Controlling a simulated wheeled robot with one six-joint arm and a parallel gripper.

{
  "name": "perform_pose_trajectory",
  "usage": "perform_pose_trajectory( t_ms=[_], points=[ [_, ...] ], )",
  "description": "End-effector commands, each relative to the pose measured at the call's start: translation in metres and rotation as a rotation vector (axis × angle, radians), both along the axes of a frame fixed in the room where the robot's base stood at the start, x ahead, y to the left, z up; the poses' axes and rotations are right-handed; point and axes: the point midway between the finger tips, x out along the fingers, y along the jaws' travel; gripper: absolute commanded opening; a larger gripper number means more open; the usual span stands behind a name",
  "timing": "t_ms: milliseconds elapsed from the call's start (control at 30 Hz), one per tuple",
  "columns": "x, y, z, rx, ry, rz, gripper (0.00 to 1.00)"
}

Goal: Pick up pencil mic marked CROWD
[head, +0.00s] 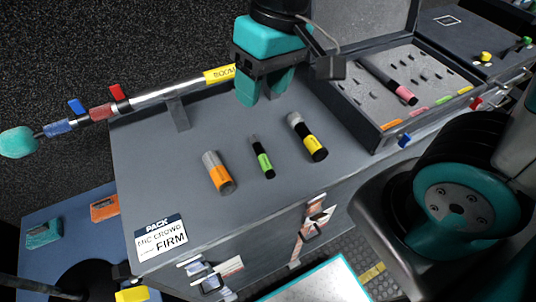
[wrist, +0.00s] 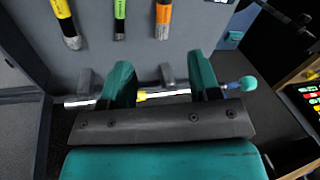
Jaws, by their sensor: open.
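Three mics lie apart on the grey case top (head: 150,170): one with an orange band (head: 218,174), a slim black one with a green band (head: 262,158), and one with a yellow band (head: 308,138). I cannot read CROWD on any of them. In the wrist view, the yellow-banded mic (wrist: 66,22), green-banded mic (wrist: 119,18) and orange-banded mic (wrist: 163,18) show at the top edge. My gripper (head: 262,92) is open and empty, above the back of the case, behind the mics. Its two teal fingers also show in the wrist view (wrist: 160,75).
A boom pole (head: 160,97) rests on supports along the case's back edge, close to my gripper. An open foam-lined case (head: 382,138) holding a pink-banded mic (head: 390,83) stands at the right. A card (head: 161,238) reads PACK, MIC CROWD, FIRM.

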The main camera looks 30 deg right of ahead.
Motion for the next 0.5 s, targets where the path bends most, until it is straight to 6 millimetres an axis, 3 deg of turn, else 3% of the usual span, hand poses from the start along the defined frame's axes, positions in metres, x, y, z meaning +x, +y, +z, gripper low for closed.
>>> perform_pose_trajectory(
  t_ms=[33,200,333,500],
  points=[
    [0.021,-0.006,-0.041,-0.043,0.024,-0.081,0.57],
    [0.073,-0.026,-0.105,-0.163,0.051,-0.314,0.57],
    [0.09,-0.034,-0.128,-0.209,0.055,-0.396,0.57],
    [0.092,-0.034,-0.156,-0.22,0.058,-0.411,0.57]
  ],
)
